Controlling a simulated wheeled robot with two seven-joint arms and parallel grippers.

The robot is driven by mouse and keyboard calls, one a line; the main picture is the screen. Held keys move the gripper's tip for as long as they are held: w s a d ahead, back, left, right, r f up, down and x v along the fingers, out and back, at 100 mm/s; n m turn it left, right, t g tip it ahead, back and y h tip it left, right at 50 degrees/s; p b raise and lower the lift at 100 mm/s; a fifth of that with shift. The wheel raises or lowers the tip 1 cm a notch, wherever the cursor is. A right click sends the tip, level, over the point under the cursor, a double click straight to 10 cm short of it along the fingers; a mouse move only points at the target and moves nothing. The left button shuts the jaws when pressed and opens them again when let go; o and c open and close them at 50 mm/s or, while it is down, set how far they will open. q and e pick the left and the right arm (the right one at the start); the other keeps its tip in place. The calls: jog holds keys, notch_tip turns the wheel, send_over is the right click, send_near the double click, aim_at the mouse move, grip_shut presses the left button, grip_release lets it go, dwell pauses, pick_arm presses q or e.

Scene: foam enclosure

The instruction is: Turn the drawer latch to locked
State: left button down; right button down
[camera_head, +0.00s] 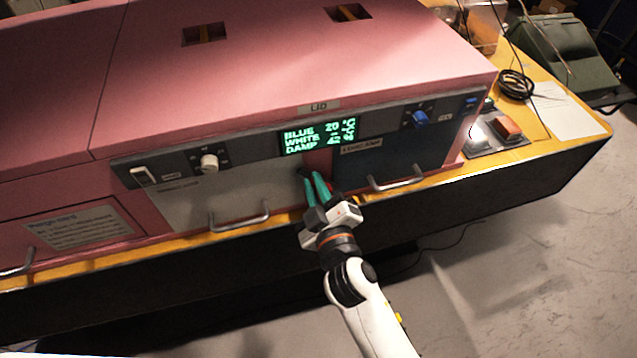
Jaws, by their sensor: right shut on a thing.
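My right gripper (311,174) has green fingertips and reaches from below to the pink strip between the white drawer front (235,193) and the dark blue drawer front (400,158). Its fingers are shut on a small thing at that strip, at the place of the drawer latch. The fingers hide the latch almost entirely, so its turn angle cannot be told. A small red spot (333,187) shows just right of the fingers. Both drawers look closed. My left gripper is not in view.
Metal handles stick out from the white drawer (240,220) and blue drawer (397,182), either side of my gripper. Above are a green text display (318,136), a white knob (209,162) and a blue knob (420,118). An orange button box (507,128) sits right.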

jog(key=shift+s+a+f+n, duration=0.15)
jog(key=shift+f+n, duration=0.15)
jog(key=shift+n, duration=1.25)
jog(key=shift+w+a+f+n, duration=0.1)
jog(key=shift+f+n, duration=0.25)
jog(key=shift+n, duration=1.25)
jog(key=shift+s+a+f+n, duration=0.15)
jog(key=shift+f+n, duration=0.15)
jog(key=shift+n, duration=1.25)
jog(key=shift+w, duration=0.1)
jog(key=c, duration=1.5)
grip_release()
jog(key=b+v, duration=0.4)
jog(key=v, duration=0.8)
